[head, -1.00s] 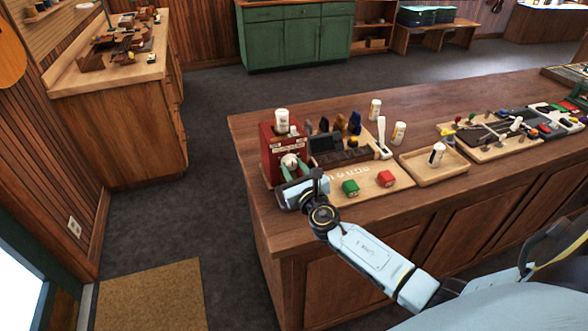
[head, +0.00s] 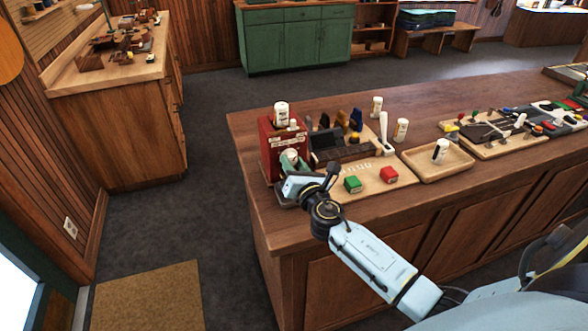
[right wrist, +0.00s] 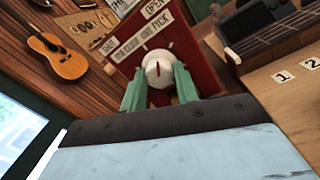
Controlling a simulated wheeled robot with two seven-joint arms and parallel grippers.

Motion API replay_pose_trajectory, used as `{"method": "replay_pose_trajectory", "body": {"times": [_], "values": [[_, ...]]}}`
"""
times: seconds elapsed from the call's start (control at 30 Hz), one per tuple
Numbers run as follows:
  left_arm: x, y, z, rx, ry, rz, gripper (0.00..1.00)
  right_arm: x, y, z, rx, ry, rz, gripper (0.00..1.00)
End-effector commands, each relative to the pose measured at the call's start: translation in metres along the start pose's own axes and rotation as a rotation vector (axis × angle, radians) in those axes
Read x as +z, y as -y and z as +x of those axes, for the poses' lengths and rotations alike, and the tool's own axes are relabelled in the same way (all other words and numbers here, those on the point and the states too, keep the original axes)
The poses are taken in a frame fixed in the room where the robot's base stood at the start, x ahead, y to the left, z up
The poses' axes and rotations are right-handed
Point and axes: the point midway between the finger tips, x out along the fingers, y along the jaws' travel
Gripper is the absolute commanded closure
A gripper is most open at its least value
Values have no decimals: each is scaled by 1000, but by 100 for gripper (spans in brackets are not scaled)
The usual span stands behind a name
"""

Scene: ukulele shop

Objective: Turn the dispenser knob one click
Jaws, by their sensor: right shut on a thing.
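The red dispenser (head: 268,148) stands at the left end of the wooden counter, with a white bottle (head: 281,113) on top. Its round white knob (right wrist: 158,70) has a red mark and sits on the front face, below labels; it also shows in the head view (head: 290,155). My right gripper (right wrist: 159,84) has its green fingers on either side of the knob and is shut on it. The red mark lies roughly along the fingers' direction. The dispenser looks tilted in the right wrist view. My left gripper is not in view.
A green block (head: 352,184) and a red block (head: 389,174) stand on a numbered board right of my gripper. A dark rack, several bottles and a wooden tray (head: 437,166) are farther right. The floor left of the counter (head: 265,225) is clear.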

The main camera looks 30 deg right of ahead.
Motion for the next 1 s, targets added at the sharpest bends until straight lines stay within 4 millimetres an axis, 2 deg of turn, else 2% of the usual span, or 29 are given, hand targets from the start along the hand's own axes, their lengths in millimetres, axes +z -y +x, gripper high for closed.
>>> {"method": "replay_pose_trajectory", "body": {"times": [0.2, 0.5, 1.0], "values": [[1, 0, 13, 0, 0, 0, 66, -1, 0, 0, -1, 11, 196, 92], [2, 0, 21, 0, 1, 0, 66, 0, -1, 0, -1, 19, 389, 92], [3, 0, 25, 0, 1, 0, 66, 1, -1, 1, -2, 23, 491, 92]]}}
